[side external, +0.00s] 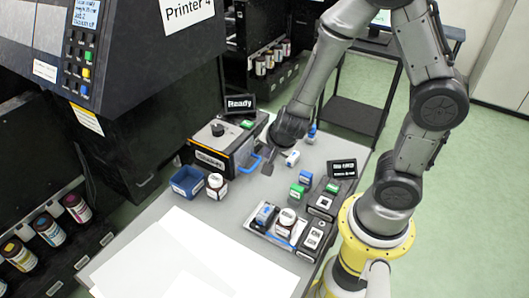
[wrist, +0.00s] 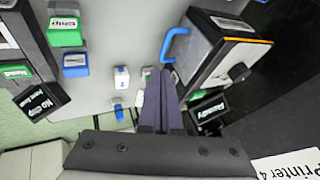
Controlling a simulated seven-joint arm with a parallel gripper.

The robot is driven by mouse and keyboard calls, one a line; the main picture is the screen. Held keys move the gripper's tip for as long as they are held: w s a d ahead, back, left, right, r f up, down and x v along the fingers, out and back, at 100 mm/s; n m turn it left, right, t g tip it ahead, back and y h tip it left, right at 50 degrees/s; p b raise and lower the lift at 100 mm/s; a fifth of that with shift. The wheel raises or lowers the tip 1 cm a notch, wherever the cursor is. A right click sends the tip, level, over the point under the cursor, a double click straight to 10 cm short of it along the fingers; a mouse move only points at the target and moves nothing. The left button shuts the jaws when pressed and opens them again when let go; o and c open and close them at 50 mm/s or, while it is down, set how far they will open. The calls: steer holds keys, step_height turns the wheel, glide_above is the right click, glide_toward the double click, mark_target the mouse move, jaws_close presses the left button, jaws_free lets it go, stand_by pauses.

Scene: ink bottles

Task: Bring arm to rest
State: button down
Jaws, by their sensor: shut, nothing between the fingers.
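My gripper (side external: 267,160) hangs over the grey table, to the right of the black box with the blue handle (side external: 220,143). In the wrist view my gripper (wrist: 160,75) has its two dark fingers together, with nothing between them. A small white and blue block (side external: 292,158) is on the table just right of the fingers; it also shows in the wrist view (wrist: 121,78). A blue-capped bottle (side external: 312,133) stands farther back. The fingertips look above the table; contact cannot be told.
Green and blue blocks, a tray (side external: 270,235) with a bottle, and a small black display (side external: 342,168) are at the right. White sheets (side external: 190,260) cover the front. The printer (side external: 140,60) rises behind left.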

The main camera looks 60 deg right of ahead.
steer(key=a+r+n+t+y, duration=0.3)
steer(key=r+n, duration=0.1)
steer(key=r, duration=0.7)
steer(key=a+r+n+t+y, duration=0.2)
steer(key=a+r+n+t, duration=0.15)
steer(key=r, duration=0.65)
steer(key=s+d+f+n+g+h, duration=0.1)
steer(key=s+n+g, duration=0.5)
steer(key=s, duration=0.9)
steer(key=d+f+n, duration=0.1)
steer(key=n, duration=0.2)
steer(key=shift+f, duration=0.25)
